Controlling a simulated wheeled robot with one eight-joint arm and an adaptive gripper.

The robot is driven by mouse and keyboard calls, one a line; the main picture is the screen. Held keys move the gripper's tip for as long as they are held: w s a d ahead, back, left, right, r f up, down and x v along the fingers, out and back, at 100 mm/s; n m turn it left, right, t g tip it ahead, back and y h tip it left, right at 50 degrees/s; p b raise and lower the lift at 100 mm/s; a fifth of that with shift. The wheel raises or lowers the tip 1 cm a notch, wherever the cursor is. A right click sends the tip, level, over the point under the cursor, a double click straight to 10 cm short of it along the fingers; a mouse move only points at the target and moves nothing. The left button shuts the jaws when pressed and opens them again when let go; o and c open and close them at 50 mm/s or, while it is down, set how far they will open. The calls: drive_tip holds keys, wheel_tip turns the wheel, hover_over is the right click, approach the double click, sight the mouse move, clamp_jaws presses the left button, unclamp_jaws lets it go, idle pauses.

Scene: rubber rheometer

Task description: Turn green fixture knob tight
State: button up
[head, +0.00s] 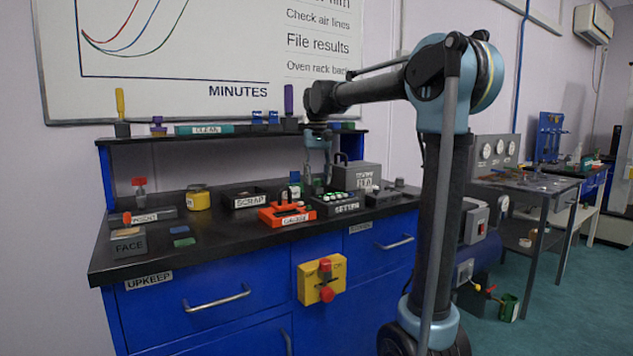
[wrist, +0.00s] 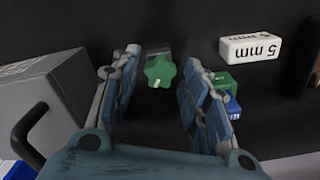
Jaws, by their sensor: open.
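The green fixture knob (wrist: 160,71) is star-lobed with a small white mark, and shows in the wrist view between my two fingers. It sits against a small grey part that is mostly hidden behind it. My gripper (wrist: 163,60) is open, one finger to each side of the knob, with visible gaps on both sides. In the head view my gripper (head: 318,165) points down over the back of the dark bench top. I cannot make out the knob clearly there.
A grey box (wrist: 45,100) with a black handle stands close left of my fingers in the wrist view. A green block (wrist: 222,82), a blue block (wrist: 233,107) and a white "5 mm" block (wrist: 250,48) lie right. The orange gauge (head: 286,215) and setting tray (head: 345,209) stand in front.

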drive_tip(key=n, duration=0.4)
drive_tip(key=shift+n, duration=0.3)
drive_tip(key=c, duration=0.9)
drive_tip(key=shift+m, duration=2.3)
drive_tip(key=m, duration=0.4)
drive_tip(key=shift+m, duration=0.3)
drive_tip(key=m, duration=0.4)
drive_tip(key=shift+m, duration=0.3)
